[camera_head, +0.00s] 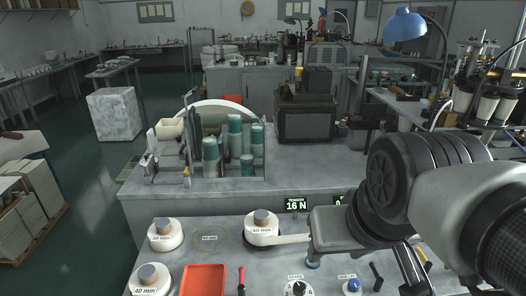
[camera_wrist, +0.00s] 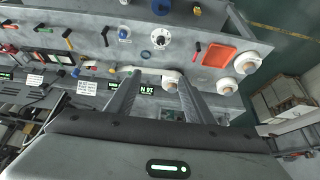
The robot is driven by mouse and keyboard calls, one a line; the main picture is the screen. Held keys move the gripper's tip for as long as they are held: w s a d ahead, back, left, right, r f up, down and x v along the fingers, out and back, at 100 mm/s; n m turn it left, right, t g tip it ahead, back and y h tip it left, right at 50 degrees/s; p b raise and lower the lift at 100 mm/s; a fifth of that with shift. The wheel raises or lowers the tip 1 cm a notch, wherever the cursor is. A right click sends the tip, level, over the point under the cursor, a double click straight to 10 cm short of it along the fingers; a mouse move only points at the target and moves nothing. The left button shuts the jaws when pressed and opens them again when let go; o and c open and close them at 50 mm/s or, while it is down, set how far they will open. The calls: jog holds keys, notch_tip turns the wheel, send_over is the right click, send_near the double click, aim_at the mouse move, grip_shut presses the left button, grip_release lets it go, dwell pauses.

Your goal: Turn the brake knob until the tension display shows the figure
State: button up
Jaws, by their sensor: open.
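The brake knob (camera_head: 299,288) is a round dial with a dark centre on a pale scale at the front panel's lower edge. It also shows in the wrist view (camera_wrist: 160,39), which is upside down. The tension display (camera_head: 296,205) reads 16 N in green; it shows between my fingers in the wrist view (camera_wrist: 147,89). My gripper (camera_wrist: 157,78) is open and empty, its fingertips apart from the knob. In the head view my wrist and gripper body hang over the panel's right part, and I cannot make out the fingertips there.
A white roll marked 60 mm (camera_head: 262,228) feeds a pale strip rightward. A blue knob (camera_head: 352,286) and a black lever (camera_head: 376,276) sit right of the brake knob. A red tray (camera_head: 203,280) and red-handled lever (camera_head: 241,279) are left. My arm hides a second display partly.

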dwell(0.3)
jog(key=n+g+p, duration=0.1)
jog(key=n+g, duration=0.1)
jog(key=g, duration=0.4)
send_over(300, 286)
notch_tip(300, 286, down, 18)
notch_tip(300, 286, down, 17)
jog(key=shift+f+b, duration=0.1)
jog(key=shift+b, duration=0.2)
